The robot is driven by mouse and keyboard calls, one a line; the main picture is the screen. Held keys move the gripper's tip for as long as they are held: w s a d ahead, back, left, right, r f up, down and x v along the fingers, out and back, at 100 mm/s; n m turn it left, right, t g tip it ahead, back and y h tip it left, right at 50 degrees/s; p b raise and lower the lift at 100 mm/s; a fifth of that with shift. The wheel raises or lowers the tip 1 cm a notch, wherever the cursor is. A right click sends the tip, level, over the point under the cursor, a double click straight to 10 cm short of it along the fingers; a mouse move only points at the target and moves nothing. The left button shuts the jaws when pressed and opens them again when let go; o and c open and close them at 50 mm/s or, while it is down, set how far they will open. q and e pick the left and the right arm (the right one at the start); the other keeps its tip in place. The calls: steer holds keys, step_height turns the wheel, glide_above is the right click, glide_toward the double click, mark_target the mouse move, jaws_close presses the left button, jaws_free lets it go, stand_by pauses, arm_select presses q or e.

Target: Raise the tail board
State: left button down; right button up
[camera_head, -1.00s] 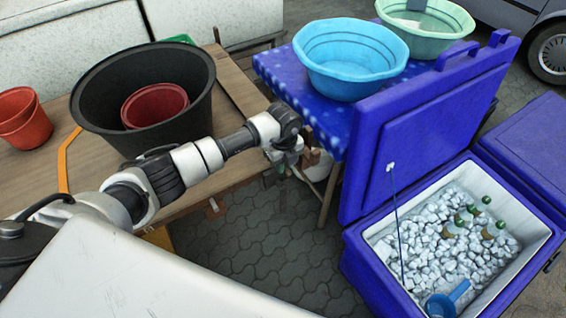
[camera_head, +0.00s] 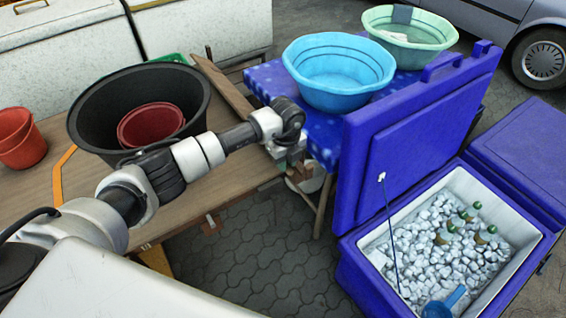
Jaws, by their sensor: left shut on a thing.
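A wooden board (camera_head: 222,86) runs along the right end of the wooden cart bed (camera_head: 95,190). It shows as a tilted brown strip. Its near end is hidden behind my left arm, so I cannot tell its exact angle. My left gripper (camera_head: 297,172) is beyond the bed's near right corner, pointing down beside the blue dotted table. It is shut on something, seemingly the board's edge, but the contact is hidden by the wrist. My right gripper is not in view.
A black tub (camera_head: 90,105) holding a red bucket (camera_head: 150,125) stands on the bed. A blue basin (camera_head: 338,72) sits on the dotted table close to my wrist. An open blue ice box (camera_head: 350,250) stands at right. Paving (camera_head: 270,260) lies clear below.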

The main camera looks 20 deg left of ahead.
arm_select(q)
steer(key=shift+w+d, duration=0.1)
steer(key=shift+d, duration=0.05)
steer(key=c, duration=1.4)
jaws_free()
steer(key=o, duration=0.3)
steer(key=shift+w+d+f, duration=0.1)
steer(key=shift+w+d, duration=0.05)
steer(key=shift+r, duration=0.2)
steer(key=r, duration=0.5)
steer(key=r+b, duration=0.1)
steer(key=r, duration=0.4)
steer(key=shift+s+a+r, duration=0.2)
steer(key=shift+r, duration=0.05)
